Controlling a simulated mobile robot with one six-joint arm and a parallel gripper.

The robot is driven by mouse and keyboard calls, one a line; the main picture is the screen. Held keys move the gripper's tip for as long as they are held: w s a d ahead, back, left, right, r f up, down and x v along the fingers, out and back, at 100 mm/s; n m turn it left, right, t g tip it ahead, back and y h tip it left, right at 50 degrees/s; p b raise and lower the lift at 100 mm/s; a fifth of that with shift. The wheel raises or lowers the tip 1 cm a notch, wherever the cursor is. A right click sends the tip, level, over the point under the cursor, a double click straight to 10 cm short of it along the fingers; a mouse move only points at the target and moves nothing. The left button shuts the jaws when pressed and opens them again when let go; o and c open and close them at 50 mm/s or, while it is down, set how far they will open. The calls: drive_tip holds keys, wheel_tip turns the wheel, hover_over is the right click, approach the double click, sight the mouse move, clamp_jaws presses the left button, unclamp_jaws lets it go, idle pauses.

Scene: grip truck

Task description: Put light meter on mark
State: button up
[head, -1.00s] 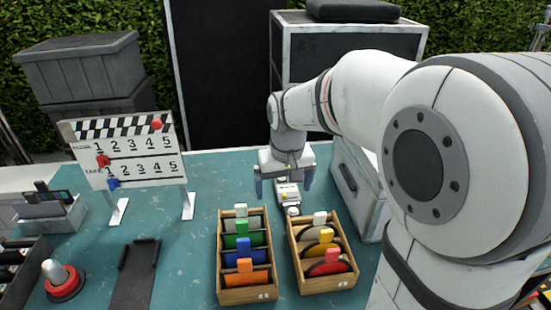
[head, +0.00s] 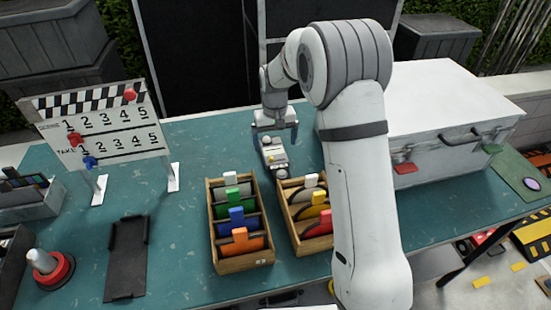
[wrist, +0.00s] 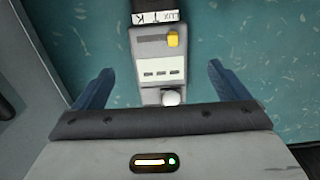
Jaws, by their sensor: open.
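The light meter (head: 274,158) is a small grey device with a yellow button and a white dome, lying on the teal table behind the two wooden boxes. In the wrist view the light meter (wrist: 158,72) lies between my fingers, with room on both sides. My gripper (head: 275,141) is open and points down over it, and the open fingers of my gripper (wrist: 160,68) also show in the wrist view. A flat green panel with a pale purple oval (head: 531,184) lies at the right end; I cannot tell whether it is the mark.
Wooden boxes with coloured tabs (head: 245,264) stand in front of the meter. A large white case (head: 440,112) is to the right, partly behind my arm. A clapperboard (head: 100,128), a black tray (head: 127,258) and a red-based knob (head: 48,268) are left. Teal table is clear between.

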wheel_tip(320, 180, down, 6)
drive_tip(key=shift+r+p, duration=0.1)
drive_tip(key=shift+p, duration=0.5)
drive_tip(key=shift+s, duration=0.1)
drive_tip(key=c, duration=1.4)
wheel_tip(320, 180, up, 10)
drive_tip(key=b, duration=0.1)
wheel_tip(320, 180, up, 7)
drive_tip(key=p, duration=0.2)
hover_over(275, 156)
